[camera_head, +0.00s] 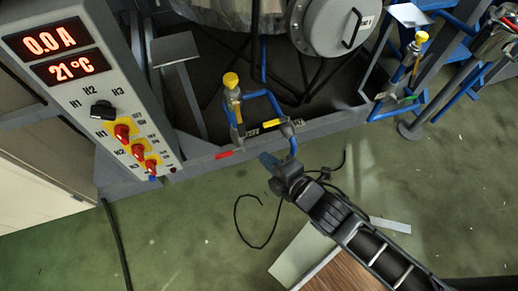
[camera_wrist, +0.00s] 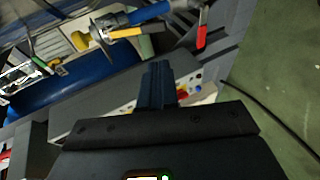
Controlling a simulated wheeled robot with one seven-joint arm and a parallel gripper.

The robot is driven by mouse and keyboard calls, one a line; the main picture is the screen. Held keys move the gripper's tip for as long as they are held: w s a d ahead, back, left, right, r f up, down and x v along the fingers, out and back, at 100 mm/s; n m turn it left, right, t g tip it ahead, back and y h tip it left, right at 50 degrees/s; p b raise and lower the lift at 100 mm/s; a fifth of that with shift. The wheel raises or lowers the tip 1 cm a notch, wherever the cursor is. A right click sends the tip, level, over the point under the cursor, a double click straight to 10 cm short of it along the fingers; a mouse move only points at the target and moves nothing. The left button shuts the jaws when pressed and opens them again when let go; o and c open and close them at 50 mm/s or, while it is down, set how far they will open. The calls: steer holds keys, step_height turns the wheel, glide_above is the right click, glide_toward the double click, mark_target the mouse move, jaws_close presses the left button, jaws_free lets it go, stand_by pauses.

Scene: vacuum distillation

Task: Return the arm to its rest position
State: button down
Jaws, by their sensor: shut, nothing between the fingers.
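My gripper (camera_head: 267,160) is at the middle of the head view, at the end of my arm, which reaches in from the lower right. Its fingers are together and hold nothing. In the wrist view the closed fingers (camera_wrist: 157,75) point up the picture. The gripper is in front of the lower frame rail, close to a blue bent pipe (camera_head: 291,143) in the head view. I cannot tell whether it touches the pipe.
A control panel (camera_head: 88,90) reading 0.0 A and 21 °C stands at the left. A yellow-capped valve (camera_head: 231,82) is just behind my gripper, and another (camera_head: 421,38) is farther right. A round metal vessel (camera_head: 338,22) is behind. The green floor (camera_head: 190,230) is mostly open.

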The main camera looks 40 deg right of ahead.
steer(key=shift+v, duration=1.05)
steer(key=s+r+m+p, duration=0.4)
steer(key=s+r, duration=0.3)
steer(key=r, duration=0.3)
steer(key=s+r+m+p, duration=0.3)
steer(key=s+r+m, duration=0.4)
steer(key=r, duration=0.4)
steer(key=s+r+m+t+p, duration=0.1)
steer(key=s+r+m+p, duration=0.3)
steer(key=s+r, duration=0.5)
steer(key=shift+a+r+m+p, duration=0.35)
steer(key=shift+r+m, duration=0.5)
steer(key=shift+m, duration=0.05)
